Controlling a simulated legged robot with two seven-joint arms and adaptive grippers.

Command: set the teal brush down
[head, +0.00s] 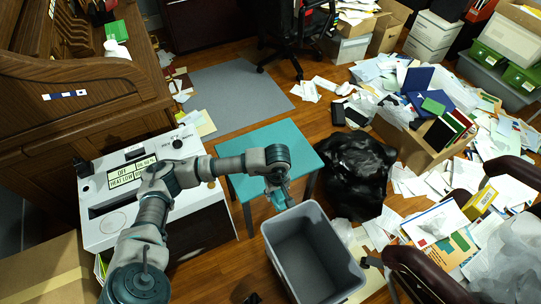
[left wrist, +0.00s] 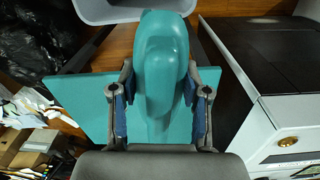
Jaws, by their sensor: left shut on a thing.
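My left gripper (head: 277,190) is shut on the teal brush, with a finger on each side of it. The brush (left wrist: 163,55) fills the middle of the left wrist view, its rounded end pointing away from the gripper. In the head view only a small teal part of the brush (head: 281,201) shows below the gripper. The teal table (head: 262,142) lies under and behind the gripper; its top also shows in the left wrist view (left wrist: 80,95). I cannot tell whether the brush touches the tabletop. My right gripper is not in view.
A grey bin (head: 312,255) stands just in front of the table. A black bag (head: 352,170) is at its right. Papers litter the floor at right. The visible tabletop is bare.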

